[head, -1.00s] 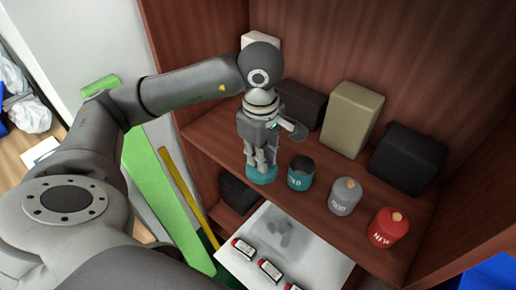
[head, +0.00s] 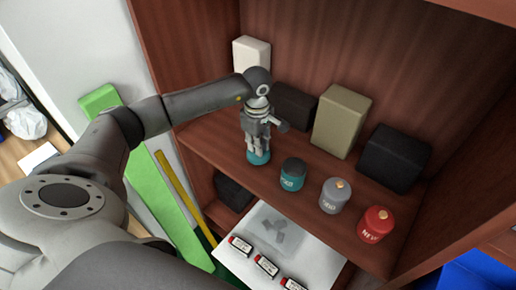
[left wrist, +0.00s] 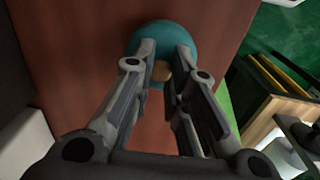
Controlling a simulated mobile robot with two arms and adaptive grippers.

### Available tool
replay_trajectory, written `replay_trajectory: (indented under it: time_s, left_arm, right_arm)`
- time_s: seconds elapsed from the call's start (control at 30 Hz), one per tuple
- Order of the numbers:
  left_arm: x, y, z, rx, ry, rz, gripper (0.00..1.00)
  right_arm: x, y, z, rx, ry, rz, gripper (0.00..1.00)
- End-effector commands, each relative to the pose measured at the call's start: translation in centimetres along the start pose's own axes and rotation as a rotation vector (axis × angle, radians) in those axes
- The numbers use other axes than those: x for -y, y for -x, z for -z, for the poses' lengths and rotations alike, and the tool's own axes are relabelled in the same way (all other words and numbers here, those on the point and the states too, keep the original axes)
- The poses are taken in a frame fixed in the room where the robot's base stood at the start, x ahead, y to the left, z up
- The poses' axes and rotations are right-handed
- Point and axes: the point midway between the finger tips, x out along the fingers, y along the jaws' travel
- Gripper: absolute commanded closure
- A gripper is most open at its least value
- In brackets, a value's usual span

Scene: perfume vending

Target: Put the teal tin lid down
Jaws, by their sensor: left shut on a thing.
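The teal tin lid (head: 258,157) is held at the tips of my left gripper (head: 257,148), to the left of the teal tin. In the left wrist view, the teal lid (left wrist: 185,35) shows as a round disc, with its tan knob (left wrist: 162,71) between the two fingers of my left gripper (left wrist: 163,58). The lid is at the shelf's left part; I cannot tell whether it touches the board. The teal tin (head: 292,177) stands upright with a dark, open-looking top. My right gripper is not in view.
A grey tin (head: 335,196) and a red tin (head: 376,225), both lidded, stand to the right on the wooden shelf (head: 222,152). Behind are a black box (head: 395,158), an olive box (head: 341,120) and a dark box (head: 294,104). A white tray (head: 272,236) lies below in front.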

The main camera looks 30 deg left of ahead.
Motion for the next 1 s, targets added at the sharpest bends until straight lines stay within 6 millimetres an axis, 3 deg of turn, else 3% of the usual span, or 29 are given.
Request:
replay_trajectory:
  time_s: [0.23, 0.63, 0.67, 0.8, 1.0]
  left_arm:
    - [0.0, -2.9, 0.1, 0.001, 0.001, 0.004, 1.0]
    - [-0.1, -3.9, 0.2, -0.001, 0.001, 0.001, 1.0]
    - [-0.1, -3.8, 0.2, -0.001, 0.001, 0.001, 0.84]
    - [-0.1, -3.7, 0.1, -0.001, 0.001, 0.002, 0.66]
    - [-0.1, -3.7, 0.1, 0.0, 0.001, 0.002, 0.64]
  right_arm:
    - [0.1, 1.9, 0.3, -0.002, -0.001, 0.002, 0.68]
    - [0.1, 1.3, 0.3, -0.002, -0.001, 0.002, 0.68]
    - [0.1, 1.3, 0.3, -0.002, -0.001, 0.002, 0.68]
    - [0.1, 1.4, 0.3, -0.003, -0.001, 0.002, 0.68]
    - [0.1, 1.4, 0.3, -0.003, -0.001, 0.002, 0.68]
